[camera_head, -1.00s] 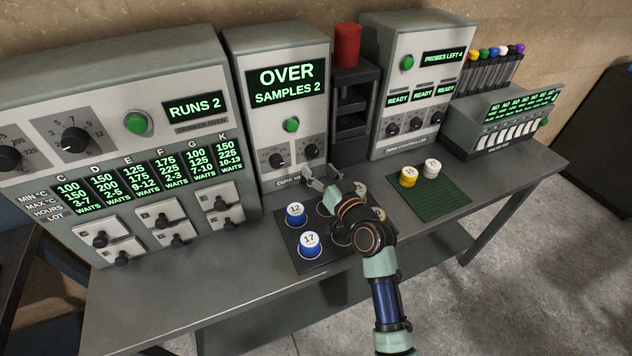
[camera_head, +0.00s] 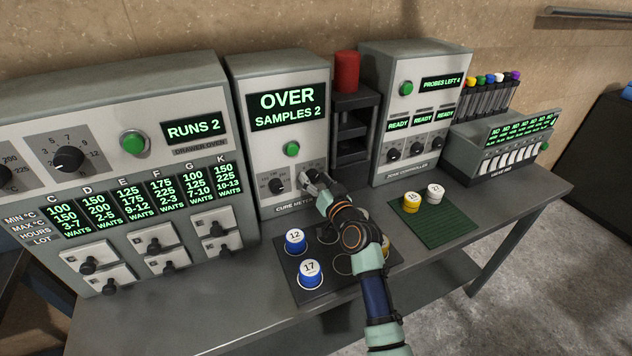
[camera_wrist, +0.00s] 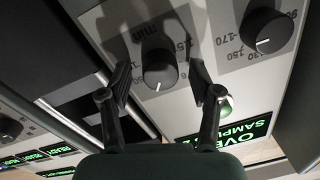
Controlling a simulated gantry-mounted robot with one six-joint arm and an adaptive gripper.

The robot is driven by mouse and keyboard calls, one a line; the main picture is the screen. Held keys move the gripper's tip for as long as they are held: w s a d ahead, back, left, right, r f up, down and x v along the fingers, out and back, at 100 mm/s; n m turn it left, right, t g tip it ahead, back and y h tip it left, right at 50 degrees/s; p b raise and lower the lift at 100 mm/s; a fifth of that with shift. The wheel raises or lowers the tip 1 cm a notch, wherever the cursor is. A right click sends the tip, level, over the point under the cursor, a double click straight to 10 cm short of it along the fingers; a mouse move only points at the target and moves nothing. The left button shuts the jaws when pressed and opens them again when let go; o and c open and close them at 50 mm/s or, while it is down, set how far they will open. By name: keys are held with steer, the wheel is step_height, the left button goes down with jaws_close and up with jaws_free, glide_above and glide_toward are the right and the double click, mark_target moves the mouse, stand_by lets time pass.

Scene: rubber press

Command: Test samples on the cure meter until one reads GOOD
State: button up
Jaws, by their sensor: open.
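The cure meter (camera_head: 288,105) reads OVER and SAMPLES 2, with a green button (camera_head: 292,149) and two black knobs below it. My gripper (camera_head: 311,182) is at the right knob. In the wrist view my gripper (camera_wrist: 160,80) is open, one finger on each side of the knob (camera_wrist: 159,68) marked min. Its other knob (camera_wrist: 266,30) has a temperature scale. Blue samples 12 (camera_head: 294,241) and 17 (camera_head: 309,273) stand on the dark tray (camera_head: 322,291). My arm partly covers the tray. A yellow sample (camera_head: 411,203) and a white sample (camera_head: 435,196) stand on the green mat.
The drawer oven (camera_head: 150,150) shows RUNS 2 and lots marked WAITS. A dark rack (camera_head: 352,135) with a red cylinder (camera_head: 346,71) stands right of the meter. The zone controller (camera_head: 410,110) shows PROBES LEFT 4. The green mat (camera_head: 440,228) has free room in front.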

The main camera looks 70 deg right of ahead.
steer(key=c, duration=1.1)
steer(key=shift+c, duration=0.2)
steer(key=shift+f, duration=0.1)
steer(key=n+b, duration=0.3)
steer(key=shift+f, duration=0.1)
steer(key=shift+n+g+b, duration=0.3)
steer(key=shift+n+b, duration=1.05)
steer(key=shift+n, duration=0.55)
steer(key=shift+r, duration=0.2)
steer(key=o, duration=1.1)
steer(key=shift+o, duration=0.2)
